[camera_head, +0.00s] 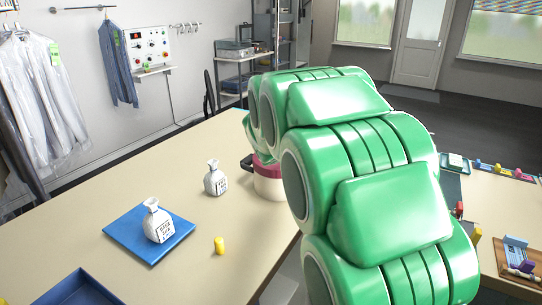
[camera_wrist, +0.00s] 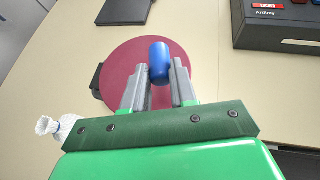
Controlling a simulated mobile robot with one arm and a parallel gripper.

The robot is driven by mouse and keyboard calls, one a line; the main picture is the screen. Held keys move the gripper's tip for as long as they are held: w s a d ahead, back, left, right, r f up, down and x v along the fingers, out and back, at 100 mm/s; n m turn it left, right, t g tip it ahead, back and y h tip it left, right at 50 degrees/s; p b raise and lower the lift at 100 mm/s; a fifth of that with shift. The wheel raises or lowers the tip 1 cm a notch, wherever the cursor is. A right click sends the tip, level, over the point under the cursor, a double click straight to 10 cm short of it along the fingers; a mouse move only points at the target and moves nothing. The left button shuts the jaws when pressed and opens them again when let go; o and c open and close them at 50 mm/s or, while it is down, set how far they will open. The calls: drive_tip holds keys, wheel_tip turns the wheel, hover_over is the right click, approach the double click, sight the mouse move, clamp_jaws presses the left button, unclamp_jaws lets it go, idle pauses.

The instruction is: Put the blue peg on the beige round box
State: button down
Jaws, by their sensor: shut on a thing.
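My gripper (camera_wrist: 160,75) is shut on the blue peg (camera_wrist: 159,58), which stands up between its grey fingers. In the wrist view the peg is in front of the dark red round lid of the beige round box (camera_wrist: 118,64). Whether the peg touches the lid or hangs above it, I cannot tell. The box (camera_head: 268,187) also shows in the head view, with a beige side and a dark red top, partly behind my green arm. The arm hides the peg and the gripper's fingers there.
A white sack (camera_head: 215,178) stands left of the box; another (camera_head: 157,222) stands on a blue mat (camera_head: 125,235). A dark device (camera_wrist: 280,30) and a dark flat thing (camera_wrist: 124,10) lie beyond the lid in the wrist view.

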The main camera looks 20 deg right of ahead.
drive_tip(key=shift+w+d+r+m+g+h, duration=0.1)
drive_tip(key=shift+d+r+m+g+h, duration=0.2)
drive_tip(key=shift+d+r+m, duration=0.25)
drive_tip(key=s+d+r+m+g, duration=0.2)
drive_tip(key=d+m+g, duration=0.3)
drive_tip(key=m, duration=0.2)
drive_tip(key=s+d+r+m+g+y, duration=0.1)
drive_tip(key=s+d+r+m+g, duration=0.1)
drive_tip(key=d+m+g, duration=0.3)
drive_tip(key=shift+d+r+m+g+y, duration=0.3)
drive_tip(key=shift+m+g, duration=0.4)
drive_tip(key=shift+m, duration=0.25)
drive_tip(key=shift+s+m, duration=0.1)
drive_tip(key=shift+m, duration=0.3)
drive_tip(key=shift+s+m+g+y, duration=0.35)
drive_tip(key=shift+m+y, duration=0.45)
drive_tip(key=shift+m, duration=0.2)
idle(0.5)
drive_tip(key=shift+s+f+m+y, duration=0.1)
drive_tip(key=shift+m+y, duration=0.2)
drive_tip(key=shift+m, duration=0.1)
drive_tip(key=shift+s+a+m, duration=0.15)
drive_tip(key=shift+m, duration=0.25)
